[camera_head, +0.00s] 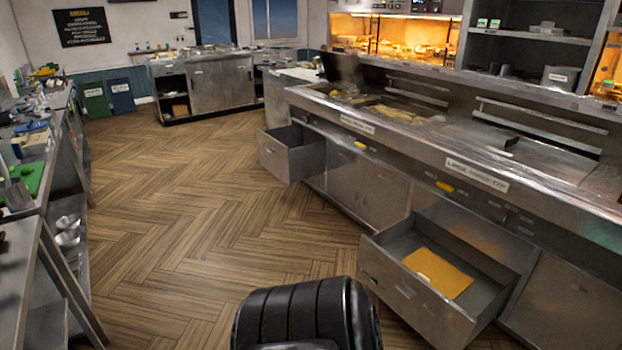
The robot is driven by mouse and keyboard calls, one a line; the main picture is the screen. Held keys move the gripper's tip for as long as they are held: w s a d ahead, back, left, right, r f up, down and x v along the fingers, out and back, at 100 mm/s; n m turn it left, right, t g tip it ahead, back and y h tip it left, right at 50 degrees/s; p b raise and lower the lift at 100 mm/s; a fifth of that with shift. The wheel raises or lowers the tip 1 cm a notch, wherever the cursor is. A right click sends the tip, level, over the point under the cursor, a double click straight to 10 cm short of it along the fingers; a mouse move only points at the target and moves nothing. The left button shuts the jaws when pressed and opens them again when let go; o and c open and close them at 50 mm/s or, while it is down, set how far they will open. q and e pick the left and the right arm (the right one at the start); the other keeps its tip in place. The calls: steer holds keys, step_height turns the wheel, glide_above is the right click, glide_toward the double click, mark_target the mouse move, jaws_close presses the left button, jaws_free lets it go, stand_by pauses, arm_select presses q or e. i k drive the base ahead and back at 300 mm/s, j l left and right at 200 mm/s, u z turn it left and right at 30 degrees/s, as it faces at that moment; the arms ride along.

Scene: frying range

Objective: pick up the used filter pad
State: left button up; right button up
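A flat, square, orange-yellow pad (438,273) lies in the open lower drawer (395,281) of the steel range at the right front. It looks like the filter pad. It lies flat on the drawer's bottom, and the drawer is otherwise empty as far as I can see. The drawer's front stands out over the floor. Neither of my grippers is in view.
The fryer range (440,160) runs along the right, with labels on its front edge. A second open drawer (285,150) juts out farther back. A cluttered steel counter (40,150) stands on the left. The wooden floor (190,220) between is clear.

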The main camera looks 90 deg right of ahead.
mark_target(441, 275)
steer(key=z, duration=3.6)
steer(key=i+j+z, duration=0.15)
steer(key=i, duration=0.15)
